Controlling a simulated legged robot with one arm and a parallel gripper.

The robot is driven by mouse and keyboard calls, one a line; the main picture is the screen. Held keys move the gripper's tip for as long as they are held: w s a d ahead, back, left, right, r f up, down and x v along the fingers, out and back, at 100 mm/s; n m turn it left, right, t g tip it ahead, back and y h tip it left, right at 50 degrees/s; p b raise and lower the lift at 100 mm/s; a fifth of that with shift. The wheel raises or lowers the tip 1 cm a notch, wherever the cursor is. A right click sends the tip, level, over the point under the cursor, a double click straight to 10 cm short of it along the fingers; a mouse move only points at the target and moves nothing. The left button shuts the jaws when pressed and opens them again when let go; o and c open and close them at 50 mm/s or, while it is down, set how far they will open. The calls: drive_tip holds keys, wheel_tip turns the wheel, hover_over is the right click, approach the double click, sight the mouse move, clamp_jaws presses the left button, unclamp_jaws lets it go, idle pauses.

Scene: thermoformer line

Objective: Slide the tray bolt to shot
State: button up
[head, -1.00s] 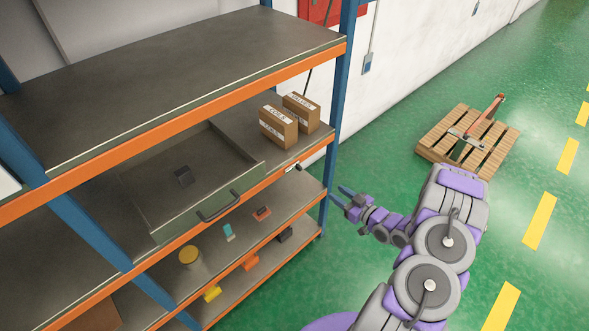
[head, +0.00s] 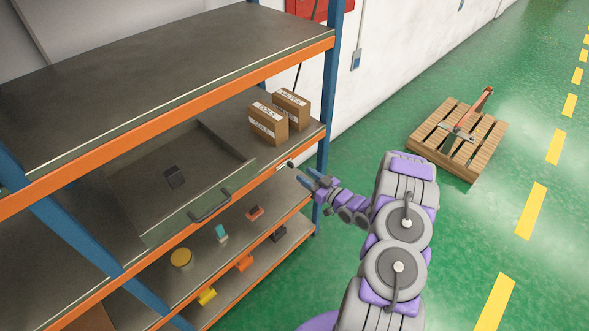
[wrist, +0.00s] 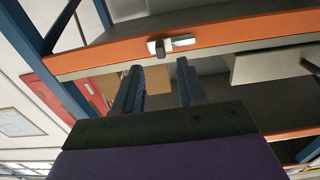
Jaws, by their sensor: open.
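The tray bolt (wrist: 170,44) is a small pale plate with a dark knob on the orange shelf beam in the wrist view. In the head view the bolt (head: 287,165) is a small pale piece on the beam, right of the tray. The tray (head: 200,208) is a grey drawer standing out from the shelf, with a dark block inside and a dark handle on its front. My gripper (head: 306,177) is open and empty, close in front of the bolt. In the wrist view its two fingers (wrist: 158,66) point toward the bolt, with no contact visible.
Two brown cartons (head: 274,118) stand on the shelf behind the bolt. The blue upright (head: 330,90) rises just right of it. Lower shelves hold several small items. A wooden pallet (head: 458,140) lies on the green floor at right, with open floor around it.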

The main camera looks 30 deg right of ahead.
sight(293, 166)
drive_tip(key=b+x, duration=0.1)
drive_tip(key=x, duration=0.5)
drive_tip(key=shift+w+a, duration=0.1)
drive_tip(key=shift+w, duration=0.2)
drive_tip(key=shift+c, duration=0.2)
clamp_jaws()
